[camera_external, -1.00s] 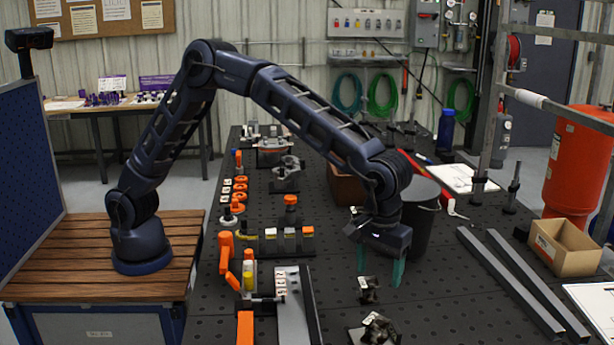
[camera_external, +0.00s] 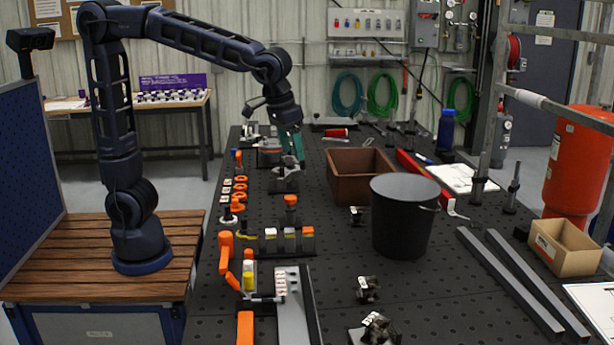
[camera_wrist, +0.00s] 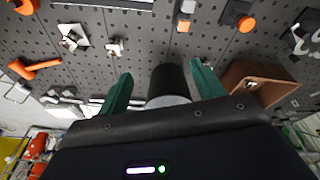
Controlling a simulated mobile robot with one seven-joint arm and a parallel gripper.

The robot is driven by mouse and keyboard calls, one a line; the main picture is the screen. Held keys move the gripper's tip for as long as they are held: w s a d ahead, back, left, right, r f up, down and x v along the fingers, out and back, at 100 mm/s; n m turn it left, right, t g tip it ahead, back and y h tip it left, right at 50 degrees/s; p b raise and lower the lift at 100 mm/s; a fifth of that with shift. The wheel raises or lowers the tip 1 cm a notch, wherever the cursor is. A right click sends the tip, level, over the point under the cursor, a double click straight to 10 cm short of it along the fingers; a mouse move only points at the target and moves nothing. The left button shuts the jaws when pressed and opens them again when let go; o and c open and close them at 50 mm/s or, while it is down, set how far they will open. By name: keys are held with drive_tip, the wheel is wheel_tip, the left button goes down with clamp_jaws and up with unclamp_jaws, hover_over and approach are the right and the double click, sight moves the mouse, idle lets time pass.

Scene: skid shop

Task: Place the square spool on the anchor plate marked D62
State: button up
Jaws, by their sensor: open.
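My gripper (camera_external: 291,150) is open, its two teal fingers apart, toward the far left part of the table. It also shows in the wrist view (camera_wrist: 160,70), where nothing is clearly held between the fingers. Small dark-and-metal pieces stand on the table: one left of the bucket (camera_external: 357,216), one nearer (camera_external: 367,290) and one at the front (camera_external: 377,328). I cannot tell which thing is the square spool. No D62 mark is readable, so I cannot tell which thing is the anchor plate. A grey piece of hardware (camera_external: 286,178) lies just below the gripper.
A black bucket (camera_external: 403,222) and a brown open box (camera_external: 358,180) stand mid-table. Grey bars (camera_external: 512,283) and a cardboard box (camera_external: 566,246) are at right. Perforated tabletop between them is free.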

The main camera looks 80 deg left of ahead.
drive_tip(key=s+a+f+m+t, duration=0.1)
drive_tip(key=s+a+f+m, duration=0.1)
drive_tip(key=s+a, duration=0.6)
drive_tip(key=s+a+f+m+t, duration=0.1)
drive_tip(key=s+a+f+m, duration=0.1)
drive_tip(key=s+a, duration=0.7)
drive_tip(key=s, duration=0.8)
drive_tip(key=shift+f, duration=0.3)
